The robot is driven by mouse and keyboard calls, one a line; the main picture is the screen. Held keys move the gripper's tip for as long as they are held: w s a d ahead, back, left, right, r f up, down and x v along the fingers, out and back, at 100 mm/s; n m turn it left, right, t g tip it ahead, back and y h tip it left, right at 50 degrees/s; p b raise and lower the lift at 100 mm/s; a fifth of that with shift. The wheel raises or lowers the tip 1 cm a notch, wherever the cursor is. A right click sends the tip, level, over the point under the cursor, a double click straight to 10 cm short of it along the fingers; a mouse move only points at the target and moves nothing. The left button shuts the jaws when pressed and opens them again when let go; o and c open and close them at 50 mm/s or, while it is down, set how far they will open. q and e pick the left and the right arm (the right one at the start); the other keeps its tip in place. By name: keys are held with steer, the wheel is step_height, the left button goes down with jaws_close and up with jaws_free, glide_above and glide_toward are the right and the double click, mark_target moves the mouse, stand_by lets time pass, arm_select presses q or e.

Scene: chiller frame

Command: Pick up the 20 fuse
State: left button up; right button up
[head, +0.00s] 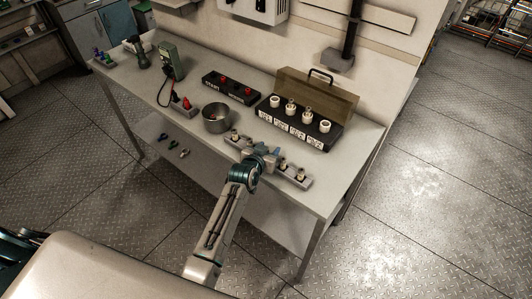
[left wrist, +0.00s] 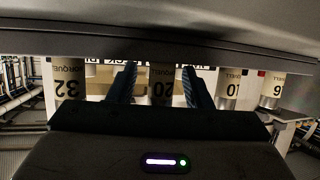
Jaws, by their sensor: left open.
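The 20 fuse (left wrist: 162,88) is a tan cylinder with a dark "20", seen upside down in the left wrist view. It stands between the two blue fingers of my left gripper (left wrist: 158,86), which is open around it. Whether the fingers touch it I cannot tell. In the head view my left gripper (head: 268,154) is low over the grey fuse rack (head: 305,183) at the table's front edge and hides its middle. Beside the 20 fuse are the 32 fuse (left wrist: 70,82) on one side and the 10 (left wrist: 230,88) and 6 (left wrist: 271,90) fuses on the other.
Behind the rack stands a black fuse box (head: 318,139) with its lid (head: 330,95) raised and several white fuse holders. A metal bowl (head: 216,118) stands left of the gripper.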

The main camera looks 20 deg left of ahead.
arm_select(q)
jaws_close()
